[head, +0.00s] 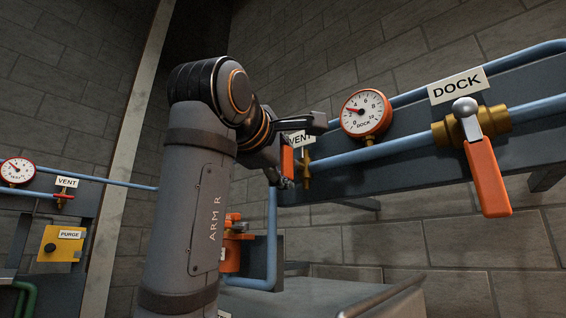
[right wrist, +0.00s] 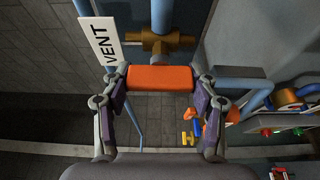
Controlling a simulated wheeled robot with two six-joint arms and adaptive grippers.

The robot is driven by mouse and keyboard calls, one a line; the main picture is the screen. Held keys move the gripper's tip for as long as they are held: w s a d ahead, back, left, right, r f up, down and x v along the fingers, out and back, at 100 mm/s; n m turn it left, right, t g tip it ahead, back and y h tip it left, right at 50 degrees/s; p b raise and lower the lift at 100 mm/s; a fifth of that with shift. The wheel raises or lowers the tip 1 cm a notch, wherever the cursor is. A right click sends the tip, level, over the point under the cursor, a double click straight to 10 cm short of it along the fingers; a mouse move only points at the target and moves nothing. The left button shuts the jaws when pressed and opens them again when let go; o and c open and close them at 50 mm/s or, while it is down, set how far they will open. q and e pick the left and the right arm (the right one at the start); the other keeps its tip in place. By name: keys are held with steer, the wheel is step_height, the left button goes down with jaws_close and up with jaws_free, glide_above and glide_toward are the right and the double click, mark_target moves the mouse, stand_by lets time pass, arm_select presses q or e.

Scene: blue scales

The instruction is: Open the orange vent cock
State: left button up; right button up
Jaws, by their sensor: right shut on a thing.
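The orange vent cock handle (head: 287,161) shows as a small upright orange strip beside its brass body (head: 306,166), partly hidden by my right gripper (head: 289,160). In the right wrist view the orange handle (right wrist: 160,79) lies crosswise between the two fingers of my right gripper (right wrist: 160,82), which is shut on it. The brass body (right wrist: 155,43) sits just beyond it on a blue pipe. The VENT label (head: 299,141) is partly covered by the gripper in the head view, and it also shows in the right wrist view (right wrist: 106,50). My left gripper is out of view.
Right of the vent cock are a red-rimmed dock gauge (head: 366,114), a DOCK label (head: 458,86) and a larger dock valve with a hanging orange lever (head: 488,176). Another gauge (head: 17,172) and a yellow PURGE box (head: 61,244) stand at the far left. A grey bench (head: 330,298) lies below.

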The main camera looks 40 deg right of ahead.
steer(key=o, duration=1.2)
steer(key=shift+d, duration=0.15)
steer(key=shift+c, duration=0.2)
steer(key=v, duration=0.7)
steer(key=shift+s+a, duration=0.15)
steer(key=shift+a, duration=0.2)
